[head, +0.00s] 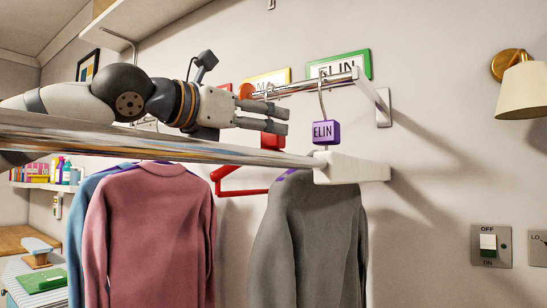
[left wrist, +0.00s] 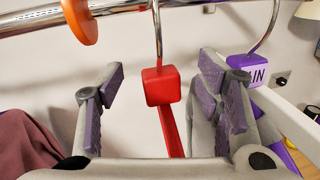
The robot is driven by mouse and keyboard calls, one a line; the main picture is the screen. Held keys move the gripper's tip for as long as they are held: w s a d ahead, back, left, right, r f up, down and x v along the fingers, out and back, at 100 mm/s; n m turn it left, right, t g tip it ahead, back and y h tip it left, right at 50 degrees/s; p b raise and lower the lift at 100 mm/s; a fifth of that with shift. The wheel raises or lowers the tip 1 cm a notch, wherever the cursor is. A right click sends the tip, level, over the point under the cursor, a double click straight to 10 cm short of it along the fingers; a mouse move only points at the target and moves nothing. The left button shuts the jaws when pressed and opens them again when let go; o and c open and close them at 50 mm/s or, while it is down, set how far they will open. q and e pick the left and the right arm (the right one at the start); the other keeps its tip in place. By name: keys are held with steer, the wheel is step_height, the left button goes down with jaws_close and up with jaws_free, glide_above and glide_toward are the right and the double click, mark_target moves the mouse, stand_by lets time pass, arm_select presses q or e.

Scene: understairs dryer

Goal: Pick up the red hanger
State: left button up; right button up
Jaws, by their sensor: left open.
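The red hanger (head: 238,192) hangs bare on the upper rail, between the pink and the grey garment. Its red cube (left wrist: 163,86) and thin metal hook (left wrist: 157,30) show in the left wrist view, with a red bar running down below the cube. My left gripper (head: 285,120) reaches in above the lower front rail, and its fingers partly cover the red cube in the head view. In the left wrist view its open fingers (left wrist: 164,92) stand on either side of the cube, with visible gaps. They hold nothing. My right gripper is not in view.
A purple-cubed hanger (head: 326,132) with a grey sweater (head: 310,240) hangs close on the right. A pink sweater (head: 150,230) hangs on the left. An orange disc (left wrist: 79,20) sits on the rail beside the red hanger. The white bracket (head: 350,167) ends the front rail.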

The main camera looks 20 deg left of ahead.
arm_select(q)
steer(key=x, duration=0.3)
steer(key=shift+w+d, duration=0.1)
steer(key=shift+w, duration=0.1)
jaws_close()
